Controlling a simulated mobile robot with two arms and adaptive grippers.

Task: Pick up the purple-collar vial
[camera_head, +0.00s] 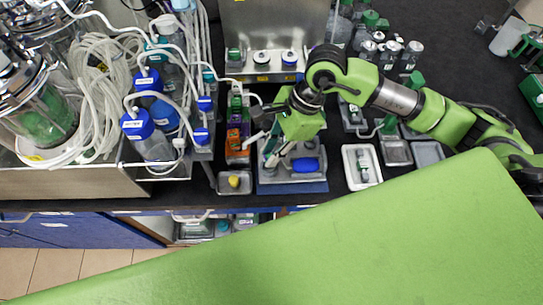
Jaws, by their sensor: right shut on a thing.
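My right gripper (268,150) reaches in from the right over a grey tray on a blue mat (292,187) near the bench's front edge. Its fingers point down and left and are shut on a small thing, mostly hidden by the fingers. I cannot make out a purple collar on it or on any other vial here. A blue object (306,165) lies in the tray just right of the fingers. My left gripper is not in view.
A rack with orange and green items (236,140) stands close left of the gripper. A white tray (375,179) holding a small vial is to the right. Bottles with blue caps (138,124) and tubing crowd the left. Several small vials (391,48) stand at the back.

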